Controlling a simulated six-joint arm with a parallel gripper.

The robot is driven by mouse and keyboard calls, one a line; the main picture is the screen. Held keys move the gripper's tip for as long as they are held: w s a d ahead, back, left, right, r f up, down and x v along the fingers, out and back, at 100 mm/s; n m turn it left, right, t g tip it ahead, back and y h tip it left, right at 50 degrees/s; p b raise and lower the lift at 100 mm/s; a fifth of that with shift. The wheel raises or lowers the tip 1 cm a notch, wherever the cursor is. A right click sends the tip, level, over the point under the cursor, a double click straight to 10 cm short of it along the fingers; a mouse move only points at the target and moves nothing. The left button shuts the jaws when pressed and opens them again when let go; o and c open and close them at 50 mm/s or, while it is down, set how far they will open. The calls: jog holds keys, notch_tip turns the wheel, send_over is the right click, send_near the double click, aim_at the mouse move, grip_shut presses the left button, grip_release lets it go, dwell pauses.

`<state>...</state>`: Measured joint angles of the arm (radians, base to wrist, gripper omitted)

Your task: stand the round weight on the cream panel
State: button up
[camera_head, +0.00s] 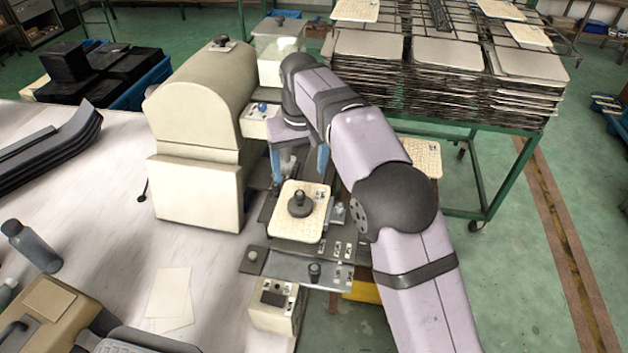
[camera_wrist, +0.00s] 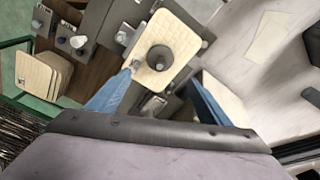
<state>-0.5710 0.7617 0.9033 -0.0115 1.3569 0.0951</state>
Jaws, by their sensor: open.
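The round weight (camera_head: 300,204) is dark grey with a knob on top. It stands upright on the cream panel (camera_head: 308,229), near its middle. The panel lies on a dark metal fixture. In the wrist view the weight (camera_wrist: 160,58) rests on the pale panel (camera_wrist: 172,28), with panel showing around it. My gripper (camera_head: 298,163) has two blue fingers, is open and empty, and is behind the weight in the head view. In the wrist view the fingertips (camera_wrist: 160,78) are spread on either side, with a gap between them and the weight.
A cream machine (camera_head: 195,140) stands left of the fixture. Stacks of cream panels (camera_head: 440,75) sit on a green-framed trolley behind, and another panel (camera_head: 422,155) is right of my arm. A bottle (camera_head: 32,247) lies on the white table at left.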

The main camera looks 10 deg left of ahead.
jog(key=s+d+f+m, duration=0.1)
jog(key=s+d, duration=0.2)
jog(key=d, duration=0.6)
jog(key=s+d+f+m, duration=0.2)
jog(key=s+d, duration=0.1)
jog(key=d, duration=0.6)
jog(key=s+d+f, duration=0.2)
jog(key=s+d, duration=0.2)
jog(key=s, duration=0.2)
jog(key=s+d+f+m, duration=0.1)
jog(key=s+d+f, duration=0.2)
jog(key=s, duration=0.4)
jog(key=s+d+f+m+g, duration=0.1)
jog(key=s+d+f, duration=0.1)
jog(key=s+d, duration=0.3)
jog(key=shift+s+d+f+h, duration=0.2)
jog(key=shift+s+f+h, duration=0.1)
jog(key=shift+s, duration=0.55)
